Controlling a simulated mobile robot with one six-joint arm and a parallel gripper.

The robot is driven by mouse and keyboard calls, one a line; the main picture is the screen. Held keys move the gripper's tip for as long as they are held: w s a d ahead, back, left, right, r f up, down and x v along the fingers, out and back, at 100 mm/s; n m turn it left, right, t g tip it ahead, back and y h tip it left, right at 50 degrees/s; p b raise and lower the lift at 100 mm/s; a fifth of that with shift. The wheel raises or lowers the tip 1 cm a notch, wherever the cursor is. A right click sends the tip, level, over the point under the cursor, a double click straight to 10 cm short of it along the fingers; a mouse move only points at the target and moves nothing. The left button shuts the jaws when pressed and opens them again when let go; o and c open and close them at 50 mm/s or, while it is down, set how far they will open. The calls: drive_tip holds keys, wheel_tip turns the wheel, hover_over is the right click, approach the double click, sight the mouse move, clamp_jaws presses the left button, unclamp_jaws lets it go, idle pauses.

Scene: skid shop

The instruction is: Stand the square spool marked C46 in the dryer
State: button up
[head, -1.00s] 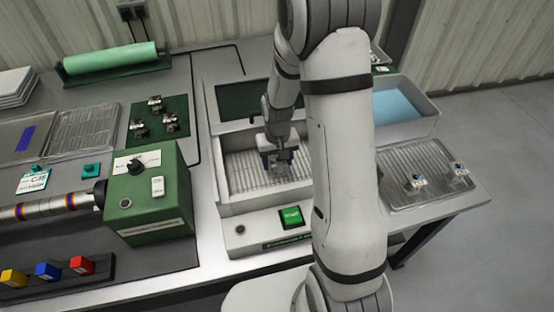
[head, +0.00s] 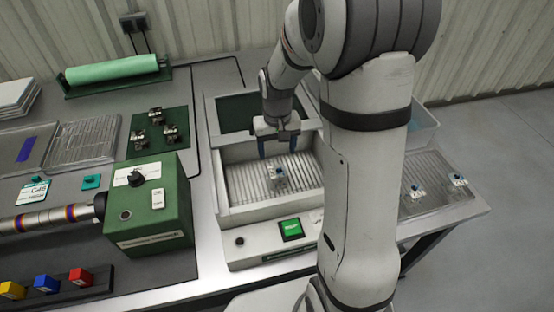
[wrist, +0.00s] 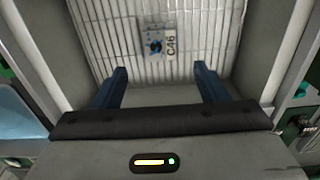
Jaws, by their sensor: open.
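The square spool marked C46 (wrist: 158,42) stands on the ribbed floor of the dryer, with its label readable in the wrist view. In the head view the spool (head: 278,179) is inside the dryer (head: 236,212), near the middle of its floor. My gripper (head: 276,150) is open and empty above the dryer, behind and above the spool, apart from it. In the wrist view the two blue fingers of my gripper (wrist: 160,82) are spread, with the spool beyond the tips.
A ribbed tray (head: 436,207) at right holds two similar spools. A blue-filled bin (head: 424,130) is partly behind my arm. A green control box (head: 150,215) stands left of the dryer. A green lit button (head: 291,229) is on the dryer's front.

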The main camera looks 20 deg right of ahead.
drive_tip(key=s+r+t, duration=0.1)
drive_tip(key=s+r, duration=0.5)
drive_tip(key=s, duration=0.3)
drive_tip(key=s+r+t, duration=0.1)
drive_tip(key=s+r, duration=0.5)
drive_tip(key=s, duration=0.3)
drive_tip(key=shift+r+t, duration=0.15)
drive_tip(key=shift+t, duration=0.15)
drive_tip(key=shift+d, duration=0.1)
drive_tip(key=shift+c, duration=0.5)
